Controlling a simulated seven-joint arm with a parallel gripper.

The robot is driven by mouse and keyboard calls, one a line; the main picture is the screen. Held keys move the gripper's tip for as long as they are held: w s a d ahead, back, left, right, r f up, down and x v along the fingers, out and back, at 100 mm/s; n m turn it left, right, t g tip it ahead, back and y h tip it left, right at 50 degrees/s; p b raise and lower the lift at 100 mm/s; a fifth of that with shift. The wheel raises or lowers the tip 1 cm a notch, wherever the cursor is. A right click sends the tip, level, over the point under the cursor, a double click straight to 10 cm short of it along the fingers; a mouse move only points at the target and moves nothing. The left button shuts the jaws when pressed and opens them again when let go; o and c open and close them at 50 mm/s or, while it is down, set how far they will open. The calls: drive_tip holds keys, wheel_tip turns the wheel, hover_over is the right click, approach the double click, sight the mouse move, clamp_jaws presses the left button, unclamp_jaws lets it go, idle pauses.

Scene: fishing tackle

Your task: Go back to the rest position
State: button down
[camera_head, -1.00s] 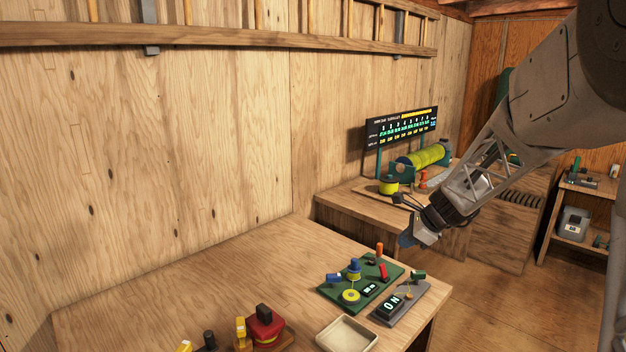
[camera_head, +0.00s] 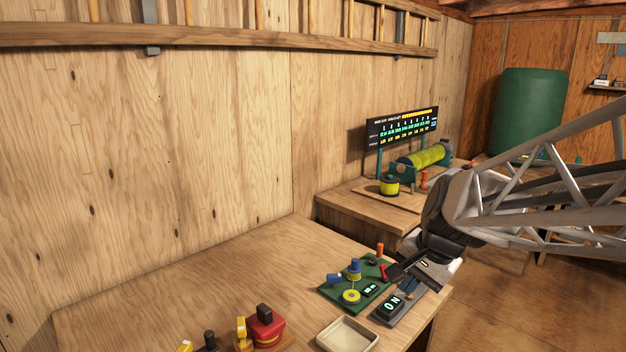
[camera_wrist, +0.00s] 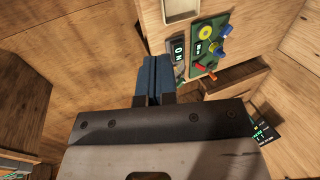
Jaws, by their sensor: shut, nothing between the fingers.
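My gripper (camera_head: 409,289) is over the right end of the near workbench (camera_head: 200,278), close above a grey switch panel (camera_head: 388,313) with an "ON" display. Its blue fingers are together and empty. They also show in the wrist view (camera_wrist: 152,78), pressed side by side, with the "ON" panel just beyond them to the right. I cannot tell whether the fingers touch the panel. My gripper hides part of the panel and the right edge of the green board (camera_head: 335,296).
The green board carries a yellow disc, blue parts and a red lever. An empty cream tray (camera_head: 347,334) and a red device (camera_head: 265,327) are at the bench front. A second bench (camera_head: 345,205) with a yellow spool roller (camera_head: 424,158) stands behind. The bench's left part is clear.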

drive_tip(key=s+f+n+h, duration=0.1)
drive_tip(key=s+n+h, duration=0.2)
drive_tip(key=s+n, duration=0.5)
drive_tip(key=shift+s+d+f, duration=0.2)
drive_tip(key=shift+s+f, duration=0.05)
drive_tip(key=shift+s, duration=4.35)
